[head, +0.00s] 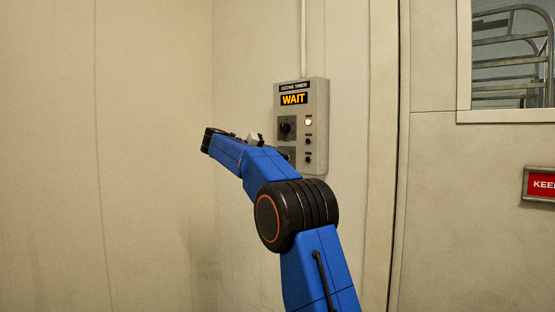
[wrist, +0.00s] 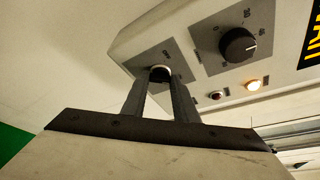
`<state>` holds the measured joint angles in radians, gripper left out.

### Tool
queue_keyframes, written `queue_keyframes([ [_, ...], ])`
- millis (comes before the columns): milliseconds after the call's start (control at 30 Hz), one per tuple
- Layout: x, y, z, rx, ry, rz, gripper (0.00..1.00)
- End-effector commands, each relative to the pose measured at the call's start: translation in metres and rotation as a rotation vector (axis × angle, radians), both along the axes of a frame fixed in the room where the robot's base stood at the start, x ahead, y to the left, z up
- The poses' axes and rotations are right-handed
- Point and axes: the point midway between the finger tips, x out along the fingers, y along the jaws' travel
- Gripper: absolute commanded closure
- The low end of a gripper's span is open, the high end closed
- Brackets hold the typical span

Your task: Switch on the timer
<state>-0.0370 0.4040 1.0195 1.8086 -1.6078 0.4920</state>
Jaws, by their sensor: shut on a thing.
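The ozone timer (head: 315,112) is a grey box on the wall, with "WAIT" glowing on its display (head: 294,99). An upper dial (head: 287,128) with a black knob also shows in the wrist view (wrist: 238,46). Below it is a second plate with a small switch knob (wrist: 160,73), mostly hidden by my arm in the head view. In the wrist view my gripper (wrist: 161,84) has its two fingers on either side of that lower switch knob and is shut on it. The switch's exact setting is hard to read.
A lamp (head: 309,122) on the box is lit, with smaller dark red indicators below it. A door with a window (head: 510,60) and a red sign (head: 540,185) is at the right. Bare wall (head: 100,150) lies to the left.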

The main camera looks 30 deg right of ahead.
Motion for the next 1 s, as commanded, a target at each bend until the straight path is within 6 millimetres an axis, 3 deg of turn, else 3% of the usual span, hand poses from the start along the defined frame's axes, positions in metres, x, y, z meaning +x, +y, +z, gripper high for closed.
queue_keyframes([
  [300,-0.001,-0.0001,-0.0009,0.04,-0.1,-0.001,0.96],
  [833,-0.0009,0.0,-0.0008,0.046,-0.119,-0.001,0.96],
  [867,-0.0008,0.0,-0.0008,0.046,-0.119,-0.001,0.66],
  [900,-0.0008,0.0,-0.0008,0.046,-0.119,-0.001,0.57],
  [1000,-0.0009,-0.0002,-0.0002,0.046,-0.119,-0.001,0.55],
])
